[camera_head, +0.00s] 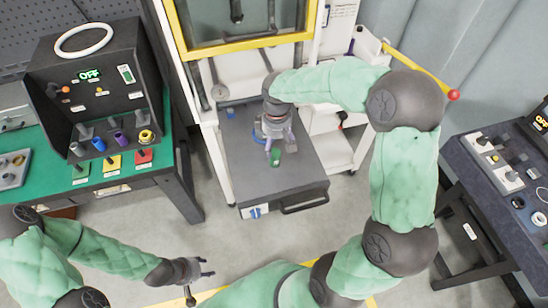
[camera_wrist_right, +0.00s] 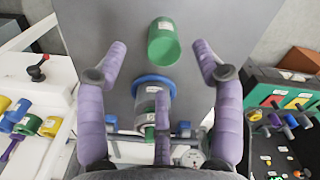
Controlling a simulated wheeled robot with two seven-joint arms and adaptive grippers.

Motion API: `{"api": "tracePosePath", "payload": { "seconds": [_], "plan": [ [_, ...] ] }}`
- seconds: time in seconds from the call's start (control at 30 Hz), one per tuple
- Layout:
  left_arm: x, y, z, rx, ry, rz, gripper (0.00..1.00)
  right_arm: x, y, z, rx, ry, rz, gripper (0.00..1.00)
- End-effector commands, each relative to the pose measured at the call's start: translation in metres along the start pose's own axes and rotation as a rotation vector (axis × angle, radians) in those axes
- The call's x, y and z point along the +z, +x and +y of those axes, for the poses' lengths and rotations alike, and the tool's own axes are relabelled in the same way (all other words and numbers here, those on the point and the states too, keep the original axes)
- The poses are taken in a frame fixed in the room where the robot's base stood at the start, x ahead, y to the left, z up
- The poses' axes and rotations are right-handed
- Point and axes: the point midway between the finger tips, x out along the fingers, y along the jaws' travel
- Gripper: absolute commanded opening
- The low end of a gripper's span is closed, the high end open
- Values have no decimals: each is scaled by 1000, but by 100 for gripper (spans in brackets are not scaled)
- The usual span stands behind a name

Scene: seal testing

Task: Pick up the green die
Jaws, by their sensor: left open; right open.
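The green die (camera_head: 276,158) is a short green cylinder on the grey top of the workbench press (camera_head: 298,178). In the right wrist view the green die (camera_wrist_right: 163,44) is at the upper middle, between the spread purple fingertips. My right gripper (camera_head: 279,146) is open and empty above the grey top, close to the die. It also shows in the right wrist view (camera_wrist_right: 160,52); I cannot tell whether it touches the die. My left gripper (camera_head: 208,268) is open and empty over the floor at the lower left.
A grey cylindrical fixture with a blue collar (camera_wrist_right: 153,92) stands beside the die, partly behind a finger. A yellow-framed guard (camera_head: 248,42) rises behind the grey top. A green table (camera_head: 50,150) holds a control box (camera_head: 98,85) and coloured parts. A dark console (camera_head: 500,165) stands right.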

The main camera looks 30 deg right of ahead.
Motion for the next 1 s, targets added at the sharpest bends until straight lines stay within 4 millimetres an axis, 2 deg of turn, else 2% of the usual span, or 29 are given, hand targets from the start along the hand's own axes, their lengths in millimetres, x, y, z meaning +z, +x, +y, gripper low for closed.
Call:
{"api": "tracePosePath", "payload": {
  "seconds": [0.03, 0.2, 0.47, 0.73, 1.0],
  "plan": [
    [0, 2, -1, 0, 0, 0, 48, 0, 9, 0, -1, 0, -1, 67],
    [0, 4, -2, 0, 0, 0, 48, 0, 27, 0, -1, 1, 0, 67],
    [0, 7, -2, 0, 0, 0, 48, -2, 41, -1, 0, 0, 0, 67],
    [-1, 14, -5, 0, 0, 0, 48, -7, 77, -2, -1, 1, 1, 67],
    [-1, 14, -5, 0, 0, 0, 48, -7, 82, -2, 0, 1, 2, 67]
  ]
}}
